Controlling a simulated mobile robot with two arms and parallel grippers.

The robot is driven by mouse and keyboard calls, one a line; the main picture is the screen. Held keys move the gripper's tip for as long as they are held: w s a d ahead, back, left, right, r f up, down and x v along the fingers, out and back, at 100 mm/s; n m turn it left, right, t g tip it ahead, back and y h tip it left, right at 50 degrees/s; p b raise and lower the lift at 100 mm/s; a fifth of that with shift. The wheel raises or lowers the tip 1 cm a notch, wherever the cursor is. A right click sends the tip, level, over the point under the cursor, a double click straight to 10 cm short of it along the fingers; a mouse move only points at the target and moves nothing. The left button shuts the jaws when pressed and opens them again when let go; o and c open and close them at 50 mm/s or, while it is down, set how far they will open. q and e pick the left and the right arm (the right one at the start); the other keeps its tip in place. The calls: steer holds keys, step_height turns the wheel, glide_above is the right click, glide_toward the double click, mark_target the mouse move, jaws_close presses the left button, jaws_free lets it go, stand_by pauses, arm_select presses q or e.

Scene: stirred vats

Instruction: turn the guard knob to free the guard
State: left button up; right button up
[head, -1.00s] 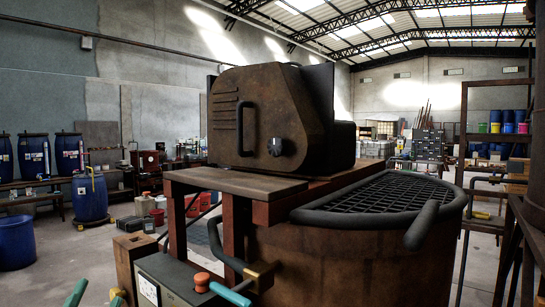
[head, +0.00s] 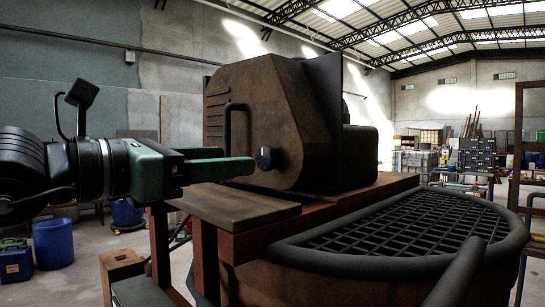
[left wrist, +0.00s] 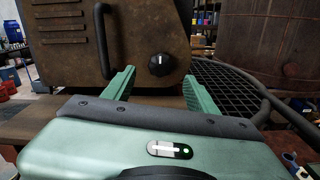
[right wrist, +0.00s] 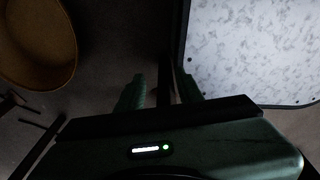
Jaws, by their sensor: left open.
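The guard knob (head: 264,158) is a small black dial on the rust-brown housing (head: 290,110), which also has a black bar handle (head: 230,128). In the left wrist view the knob (left wrist: 162,64) shows a pale mark pointing up. My left gripper (head: 238,160) reaches in from the left with its green fingers toward the knob. In the left wrist view the fingers of my left gripper (left wrist: 159,77) are apart and empty, with the knob ahead between them; contact cannot be told. My right gripper (right wrist: 162,90) shows only in the dark right wrist view, fingers apart, nothing between them.
A wooden shelf (head: 235,207) sits just below my left gripper. A round vat with a black mesh grate (head: 400,217) and thick rim lies to the right. In the right wrist view a pale speckled panel (right wrist: 255,50) is close at right.

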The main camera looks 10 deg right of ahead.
mark_target(262, 158)
arm_select(q)
steer(key=p+x, duration=0.2)
steer(key=x, duration=0.1)
steer(key=shift+w+d+r, duration=0.15)
steer(key=shift+w+d, duration=0.1)
steer(key=shift+d, duration=0.05)
steer(key=p+x, duration=0.1)
steer(key=x, duration=0.2)
steer(key=shift+w+d, duration=0.1)
steer(key=shift+d, duration=0.1)
steer(key=shift+f, duration=0.2)
arm_select(e)
steer(key=r, duration=0.2)
steer(key=a+r, duration=0.1)
steer(key=shift+s, duration=0.4)
